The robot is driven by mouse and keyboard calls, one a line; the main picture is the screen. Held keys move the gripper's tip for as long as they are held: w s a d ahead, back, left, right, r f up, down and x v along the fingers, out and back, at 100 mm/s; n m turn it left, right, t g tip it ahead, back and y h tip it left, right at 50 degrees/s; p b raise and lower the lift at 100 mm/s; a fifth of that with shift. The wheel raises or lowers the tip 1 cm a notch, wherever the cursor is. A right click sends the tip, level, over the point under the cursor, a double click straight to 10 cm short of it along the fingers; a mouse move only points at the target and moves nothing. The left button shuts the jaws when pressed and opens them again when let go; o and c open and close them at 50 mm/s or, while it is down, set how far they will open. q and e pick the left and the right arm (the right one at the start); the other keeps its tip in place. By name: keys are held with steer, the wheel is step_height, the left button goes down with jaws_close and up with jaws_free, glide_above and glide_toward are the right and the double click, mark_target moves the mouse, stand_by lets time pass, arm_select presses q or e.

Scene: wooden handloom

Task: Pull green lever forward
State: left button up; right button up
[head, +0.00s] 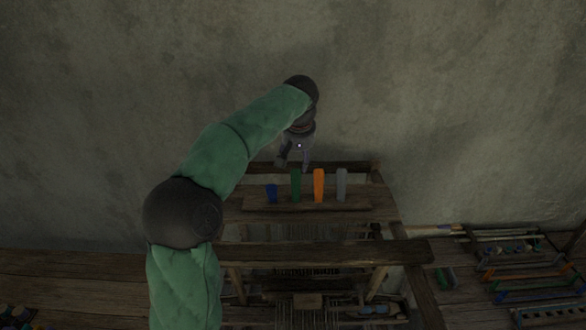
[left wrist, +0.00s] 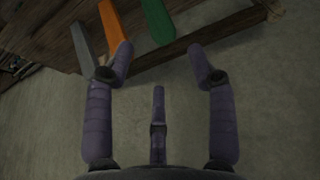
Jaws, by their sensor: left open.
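The green lever (head: 296,186) stands upright in a row on the wooden loom's top board (head: 262,212), between a shorter blue lever (head: 272,193) and an orange lever (head: 318,185). My left gripper (head: 293,163) is open and empty, just behind and above the green lever. In the left wrist view, the green lever (left wrist: 158,22) lies beyond the open fingers (left wrist: 160,65), toward the top, between the two outer fingers and apart from them. The blue lever is not visible there. My right gripper is not in view.
A grey lever (head: 341,184) stands right of the orange one. The loom's front beam (head: 330,253) crosses nearer to me. A bare wall (head: 450,120) rises behind the loom. Racks with coloured bars (head: 530,270) lie at the right.

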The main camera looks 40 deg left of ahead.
mark_target(295, 172)
arm_select(q)
steer(key=x, duration=0.8)
steer(key=shift+s+a, duration=0.2)
steer(key=shift+a, duration=0.1)
